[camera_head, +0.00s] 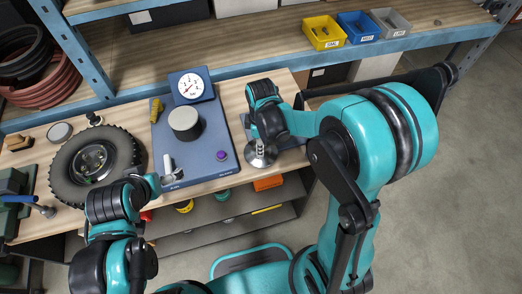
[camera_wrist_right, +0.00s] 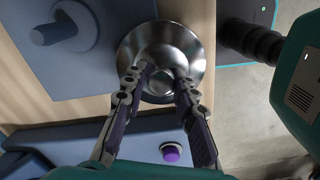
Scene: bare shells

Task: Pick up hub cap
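The hub cap (camera_head: 262,155) is a shiny silver, round, dished piece near the front edge of the bench, right of the gauge board. In the right wrist view the hub cap (camera_wrist_right: 147,41) shows just beyond the fingertips. My right gripper (camera_head: 262,146) points down over it. In the wrist view its fingers (camera_wrist_right: 162,74) are parted, with hub cap surface showing between the tips. Whether the tips touch the metal is not clear. My left gripper (camera_head: 162,178) is near the bench front, by the tyre; its fingers are too small to read.
A blue gauge board (camera_head: 205,148) with a knob and purple button (camera_head: 221,155) stands left of the hub cap. A tyre (camera_head: 72,175) lies further left. Small bins (camera_head: 323,33) sit on the shelf.

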